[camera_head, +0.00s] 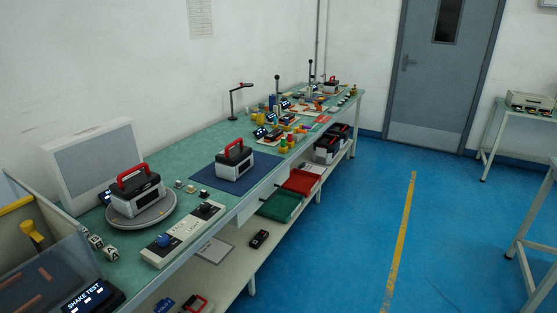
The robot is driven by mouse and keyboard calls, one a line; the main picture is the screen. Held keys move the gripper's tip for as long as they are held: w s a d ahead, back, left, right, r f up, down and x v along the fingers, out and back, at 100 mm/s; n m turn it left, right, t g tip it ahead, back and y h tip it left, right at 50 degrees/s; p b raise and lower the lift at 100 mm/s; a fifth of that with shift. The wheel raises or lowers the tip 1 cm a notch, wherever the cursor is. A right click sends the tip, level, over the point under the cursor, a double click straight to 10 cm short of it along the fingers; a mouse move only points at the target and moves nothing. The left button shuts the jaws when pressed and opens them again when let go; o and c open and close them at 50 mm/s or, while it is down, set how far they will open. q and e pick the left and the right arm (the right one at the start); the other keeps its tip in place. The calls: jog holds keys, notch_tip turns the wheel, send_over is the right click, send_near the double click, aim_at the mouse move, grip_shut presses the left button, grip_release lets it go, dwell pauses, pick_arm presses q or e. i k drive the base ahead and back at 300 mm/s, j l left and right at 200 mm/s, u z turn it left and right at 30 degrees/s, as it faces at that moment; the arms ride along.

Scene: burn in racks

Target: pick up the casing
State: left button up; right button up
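Several grey and black cases that look like casings stand along the green workbench (203,151). The nearest, a case with a red handle (137,190), sits upright on a round grey plate (112,219). A second red-handled case (234,161) stands upright on a dark blue mat (207,179). A smaller red-handled one (330,86) is at the far end. Dark cases (327,149) also sit on the lower shelf. I cannot tell which one is the casing meant. Neither of my grippers is in view.
A control box with knobs (183,233) lies at the bench's front edge. A green tray (281,206) and a red tray (302,182) sit below bench-top level. A clear-sided bin (60,270) is at the near left. The blue floor (350,235) right of the bench is open.

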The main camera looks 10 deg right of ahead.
aim_at(236, 159)
jog(key=i+l, duration=0.2)
jog(key=l, duration=0.15)
jog(key=i+l, duration=0.2)
jog(key=l, duration=0.15)
jog(key=i+l, duration=0.2)
jog(key=l, duration=0.15)
